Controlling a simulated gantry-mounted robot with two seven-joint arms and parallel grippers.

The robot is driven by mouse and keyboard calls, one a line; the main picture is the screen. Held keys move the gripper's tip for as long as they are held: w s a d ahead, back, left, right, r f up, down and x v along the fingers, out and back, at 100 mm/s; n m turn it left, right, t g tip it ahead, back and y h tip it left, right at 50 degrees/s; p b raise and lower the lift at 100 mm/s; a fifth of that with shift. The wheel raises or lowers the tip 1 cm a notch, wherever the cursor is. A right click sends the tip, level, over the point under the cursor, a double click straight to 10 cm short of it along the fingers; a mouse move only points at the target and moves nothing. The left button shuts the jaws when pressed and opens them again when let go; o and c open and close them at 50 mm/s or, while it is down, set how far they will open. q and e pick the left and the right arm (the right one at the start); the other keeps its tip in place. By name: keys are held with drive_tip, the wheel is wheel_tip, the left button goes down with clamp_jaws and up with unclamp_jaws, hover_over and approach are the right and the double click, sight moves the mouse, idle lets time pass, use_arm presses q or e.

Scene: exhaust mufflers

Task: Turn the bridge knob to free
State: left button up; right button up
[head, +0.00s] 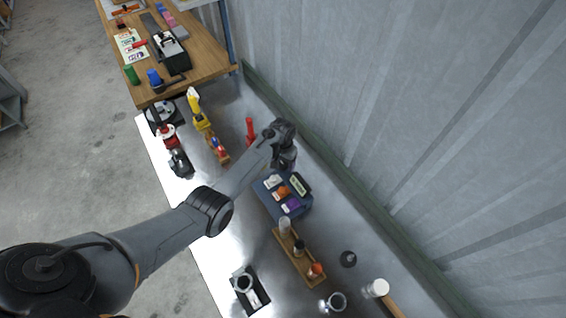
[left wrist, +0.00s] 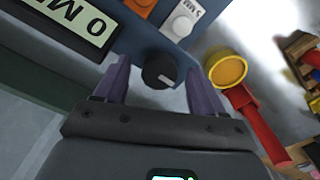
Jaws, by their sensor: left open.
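A blue-grey box (head: 268,207) with a display, labels and several knobs stands on the metal bench. In the left wrist view, a dark round knob (left wrist: 160,70) with a pale pointer line sits on the box (left wrist: 150,37). My left gripper (left wrist: 158,74) is open, with one finger on each side of this knob; I cannot tell whether they touch it. In the head view my left gripper (head: 286,162) is at the box's far end and hides that knob. No readable label identifies the bridge knob. My right gripper is out of view.
A yellow disc (left wrist: 228,70) and a red-handled tool (left wrist: 257,122) lie close to the right finger. A wooden rack (head: 301,262) stands at the box's near side. The corrugated wall (head: 400,110) runs along the right. A wooden table (head: 205,60) is at the far end.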

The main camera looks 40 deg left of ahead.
use_arm(q)
drive_tip(key=c, duration=1.1)
drive_tip(key=shift+o, duration=0.2)
